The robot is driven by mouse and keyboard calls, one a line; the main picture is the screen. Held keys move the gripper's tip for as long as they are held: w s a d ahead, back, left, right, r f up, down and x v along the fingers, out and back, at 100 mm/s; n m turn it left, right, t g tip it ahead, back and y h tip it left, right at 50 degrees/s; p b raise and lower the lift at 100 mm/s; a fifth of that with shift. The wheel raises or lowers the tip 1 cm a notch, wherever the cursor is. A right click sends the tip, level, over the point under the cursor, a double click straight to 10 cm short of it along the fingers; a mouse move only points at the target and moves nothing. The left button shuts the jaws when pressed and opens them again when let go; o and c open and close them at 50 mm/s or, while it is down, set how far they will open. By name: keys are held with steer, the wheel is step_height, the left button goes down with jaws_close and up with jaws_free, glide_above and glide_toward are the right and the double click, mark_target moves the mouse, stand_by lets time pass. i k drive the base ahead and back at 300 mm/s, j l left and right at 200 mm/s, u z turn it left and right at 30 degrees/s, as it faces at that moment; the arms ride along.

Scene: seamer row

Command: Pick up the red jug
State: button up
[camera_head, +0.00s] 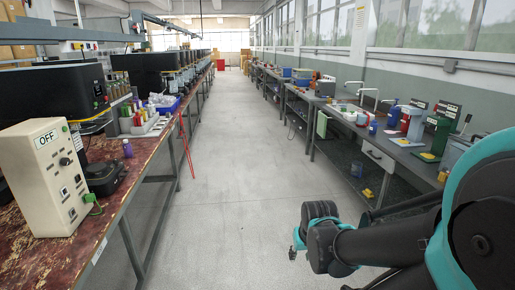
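On the right bench, a small red upright vessel (404,123) stands among blue and metal items; it may be the red jug, but it is too small to make out a handle or spout. My arm reaches in from the lower right. Its far end, with my gripper (296,245), hangs over the floor aisle, well apart from the bench. The fingers are too small and partly hidden to read.
The right bench (378,155) has a drawer, a lower shelf and pale curved taps.

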mark_target(363, 117)
steer(key=i+z, duration=0.15)
steer(key=i, duration=0.5)
steer(key=i+z, duration=0.15)
steer(key=i, duration=0.5)
steer(key=i+j+z, duration=0.1)
steer(key=i, duration=0.5)
steer(key=i+z, duration=0.15)
steer(key=i, duration=0.45)
steer(key=i+j+z, duration=0.1)
steer(key=i, duration=0.5)
steer(key=i+j+z, duration=0.15)
steer(key=i, duration=0.45)
